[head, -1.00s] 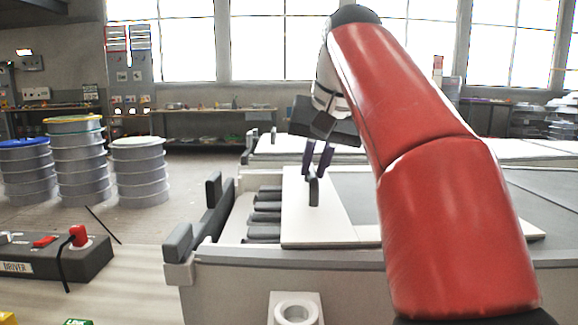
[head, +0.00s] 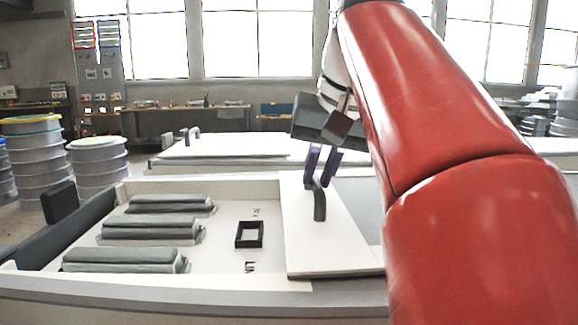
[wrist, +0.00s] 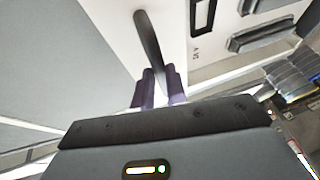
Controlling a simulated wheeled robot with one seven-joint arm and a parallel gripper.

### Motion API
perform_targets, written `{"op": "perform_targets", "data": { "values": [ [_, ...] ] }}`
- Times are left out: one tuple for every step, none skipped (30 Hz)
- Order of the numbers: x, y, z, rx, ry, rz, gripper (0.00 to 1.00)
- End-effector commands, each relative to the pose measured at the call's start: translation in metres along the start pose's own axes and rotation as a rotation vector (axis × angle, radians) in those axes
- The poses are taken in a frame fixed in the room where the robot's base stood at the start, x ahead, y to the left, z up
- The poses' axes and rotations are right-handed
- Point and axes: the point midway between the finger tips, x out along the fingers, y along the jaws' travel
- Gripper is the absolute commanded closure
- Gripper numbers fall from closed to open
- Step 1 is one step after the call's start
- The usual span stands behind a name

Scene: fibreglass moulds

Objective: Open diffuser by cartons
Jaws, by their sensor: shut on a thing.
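The diffuser is a long white box (head: 200,297) with grey vanes (head: 150,230) inside its left part. A white sliding panel (head: 345,250) covers the part right of the opening. A dark grey upright handle (head: 319,205) stands on the panel; it also shows in the wrist view (wrist: 148,40). My gripper (head: 322,168) has purple fingers and is shut on the handle's upper end. In the wrist view its fingers (wrist: 158,90) lie on both sides of the handle. My red arm hides the panel's right side. I cannot make out cartons for certain.
A small black square frame (head: 249,235) lies on the opened floor beside the vanes. Another white panelled unit (head: 225,147) stands behind. Grey drums (head: 98,165) stand at the left. A workbench (head: 185,108) lines the back wall.

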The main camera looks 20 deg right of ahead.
Motion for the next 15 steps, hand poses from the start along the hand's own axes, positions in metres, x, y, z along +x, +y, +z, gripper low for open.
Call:
{"op": "perform_targets", "data": {
  "values": [
    [-0.0008, 0.0013, -0.0001, 0.000, 0.003, 0.001, 1.00],
    [-0.0009, 0.0019, -0.0001, 0.000, 0.003, 0.001, 1.00],
    [-0.0010, 0.0024, 0.0000, 0.000, 0.003, 0.001, 1.00],
    [-0.0011, 0.0027, 0.0000, 0.000, 0.003, 0.001, 1.00],
    [-0.0011, 0.0029, 0.0000, 0.000, 0.003, 0.001, 1.00],
    [-0.0011, 0.0029, 0.0000, 0.000, 0.003, 0.001, 1.00],
    [-0.0011, 0.0030, -0.0001, 0.000, 0.003, 0.001, 1.00],
    [-0.0011, 0.0029, -0.0001, 0.000, 0.003, 0.001, 1.00],
    [-0.0011, 0.0029, -0.0001, 0.000, 0.003, 0.001, 1.00],
    [-0.0011, 0.0029, -0.0001, 0.000, 0.003, 0.001, 1.00],
    [-0.0010, 0.0029, -0.0001, 0.000, 0.003, 0.001, 1.00],
    [-0.0010, 0.0028, -0.0001, 0.000, 0.003, 0.001, 1.00],
    [-0.0010, 0.0028, -0.0002, 0.000, 0.003, 0.001, 1.00],
    [-0.0010, 0.0027, -0.0002, 0.000, 0.003, 0.001, 0.82],
    [-0.0010, 0.0027, -0.0001, 0.000, 0.003, 0.001, 0.77]
  ]
}}
